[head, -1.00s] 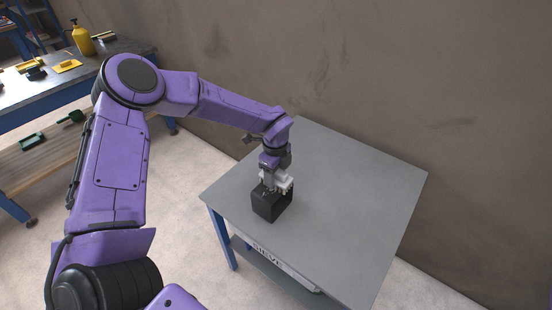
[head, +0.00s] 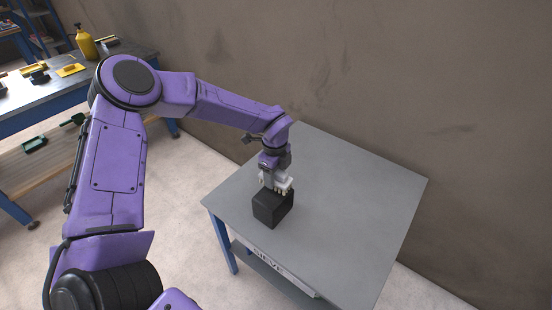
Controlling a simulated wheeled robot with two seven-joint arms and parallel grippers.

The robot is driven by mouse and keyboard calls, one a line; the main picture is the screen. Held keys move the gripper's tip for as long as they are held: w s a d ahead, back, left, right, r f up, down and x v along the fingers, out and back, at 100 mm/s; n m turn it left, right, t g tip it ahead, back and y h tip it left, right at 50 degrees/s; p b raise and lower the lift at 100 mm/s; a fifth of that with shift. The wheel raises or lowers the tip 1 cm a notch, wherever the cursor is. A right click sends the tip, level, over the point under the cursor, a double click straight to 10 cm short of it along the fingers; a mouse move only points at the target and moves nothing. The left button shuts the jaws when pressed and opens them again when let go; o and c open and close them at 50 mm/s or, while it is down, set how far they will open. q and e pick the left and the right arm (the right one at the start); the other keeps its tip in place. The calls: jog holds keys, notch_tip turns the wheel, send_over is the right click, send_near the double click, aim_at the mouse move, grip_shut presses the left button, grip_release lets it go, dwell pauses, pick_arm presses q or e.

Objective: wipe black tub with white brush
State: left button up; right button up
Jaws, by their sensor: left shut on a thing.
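The black tub (head: 272,208) stands on the grey table near its left corner. My left gripper (head: 276,186) points down right over the tub's upper rim. It is shut on a small white thing, the white brush (head: 284,186), which is mostly hidden by the fingers. The brush is at the far side of the tub's top. I cannot tell whether it touches the tub. My right gripper is not in view.
The grey table (head: 350,210) is clear to the right of the tub, and a wall stands behind it. A workbench at the left holds a yellow bottle (head: 86,44) and small tools. A label reading "SIEVE" is on the table's front.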

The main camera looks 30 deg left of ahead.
pick_arm(q)
jog(key=shift+s+d+r+p, duration=0.1)
jog(key=shift+d+r+p, duration=0.15)
jog(key=shift+r, duration=0.3)
jog(key=shift+d+r+p, duration=0.1)
jog(key=shift+r+p, duration=0.1)
jog(key=shift+r, duration=0.3)
jog(key=shift+w+r+p, duration=0.2)
jog(key=shift+r+p, duration=0.45)
jog(key=shift+r, duration=0.35)
jog(key=shift+s+a+r+p, duration=0.15)
jog(key=shift+r+p, duration=0.25)
jog(key=shift+r, duration=0.45)
